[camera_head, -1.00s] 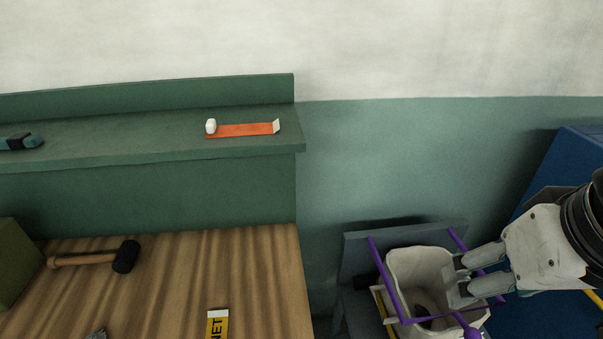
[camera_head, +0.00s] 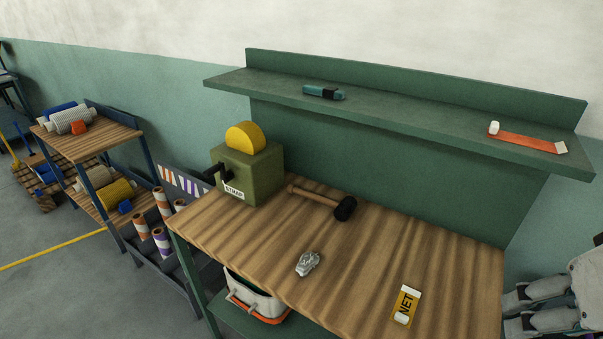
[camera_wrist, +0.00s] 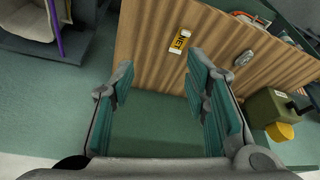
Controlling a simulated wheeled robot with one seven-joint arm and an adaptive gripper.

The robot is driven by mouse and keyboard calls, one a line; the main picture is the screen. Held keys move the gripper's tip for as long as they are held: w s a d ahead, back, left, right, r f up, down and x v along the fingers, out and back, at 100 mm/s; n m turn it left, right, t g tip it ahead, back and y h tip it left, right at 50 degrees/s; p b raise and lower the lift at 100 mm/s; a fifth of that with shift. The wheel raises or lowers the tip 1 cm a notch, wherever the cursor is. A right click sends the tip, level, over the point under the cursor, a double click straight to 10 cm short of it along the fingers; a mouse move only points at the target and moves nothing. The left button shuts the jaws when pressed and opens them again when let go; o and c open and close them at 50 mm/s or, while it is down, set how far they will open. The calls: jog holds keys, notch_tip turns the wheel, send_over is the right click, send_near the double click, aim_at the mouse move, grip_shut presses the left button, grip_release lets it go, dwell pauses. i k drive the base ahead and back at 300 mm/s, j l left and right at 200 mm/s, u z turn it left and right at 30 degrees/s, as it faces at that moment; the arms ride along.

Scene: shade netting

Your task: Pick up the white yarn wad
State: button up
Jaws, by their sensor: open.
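A small white lump (camera_head: 494,128) stands on the left end of an orange strip (camera_head: 527,142) on the green shelf. Another small white lump (camera_head: 401,319) is at the near end of the yellow NET card (camera_head: 406,303) on the bench. I cannot tell for sure which is the yarn wad. My gripper (camera_head: 512,311) is at the lower right of the head view, right of the bench. In the wrist view my gripper (camera_wrist: 160,78) is open and empty, its fingers apart, with the card beyond them.
The wooden bench (camera_head: 250,235) carries a black-headed mallet (camera_head: 343,207), a grey metal piece (camera_head: 307,262) and a green STRAP box (camera_head: 245,172). The green shelf (camera_head: 420,125) above holds a teal tool (camera_head: 322,92). A rack (camera_head: 125,135) stands at left. Open floor lies at lower left.

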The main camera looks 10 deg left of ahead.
aim_at(308, 261)
jog(key=u, duration=0.75)
jog(key=i+j+z, duration=0.1)
jog(key=j, duration=0.4)
jog(key=i+j, duration=0.15)
jog(key=j, duration=0.35)
jog(key=i+j+z, duration=0.15)
jog(key=j, duration=0.35)
